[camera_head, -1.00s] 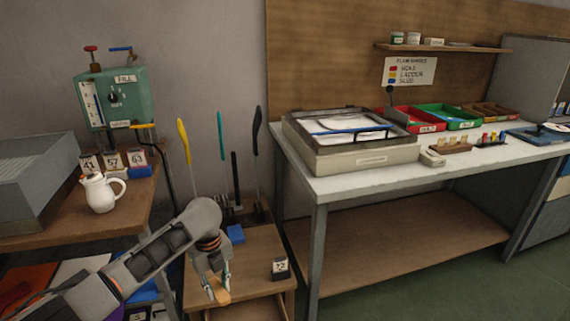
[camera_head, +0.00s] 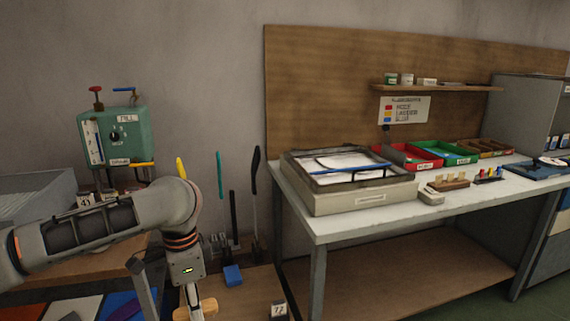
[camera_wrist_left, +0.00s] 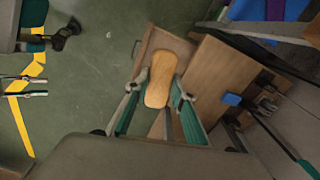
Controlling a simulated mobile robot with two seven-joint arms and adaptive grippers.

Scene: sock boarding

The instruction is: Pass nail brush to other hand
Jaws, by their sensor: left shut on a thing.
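The nail brush (camera_head: 196,309) has a rounded, light wooden body. It also shows in the left wrist view (camera_wrist_left: 160,81). My left gripper (camera_wrist_left: 156,94) is shut on it, with one finger along each long side. In the head view my left gripper (camera_head: 193,303) points down at the bottom edge, holding the brush above the low wooden bench. The bristles cannot be made out. My right arm is outside the head view. Two pale prongs at the left edge of the left wrist view look like my right gripper (camera_wrist_left: 28,86), apart and empty.
The low wooden bench (camera_head: 250,285) carries a blue block (camera_head: 233,275), a number block (camera_head: 278,311) and upright long-handled tools (camera_head: 255,190). A white-topped table (camera_head: 335,229) with a framed box (camera_head: 350,200) stands to the right. A teal tank (camera_head: 116,136) is at the left.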

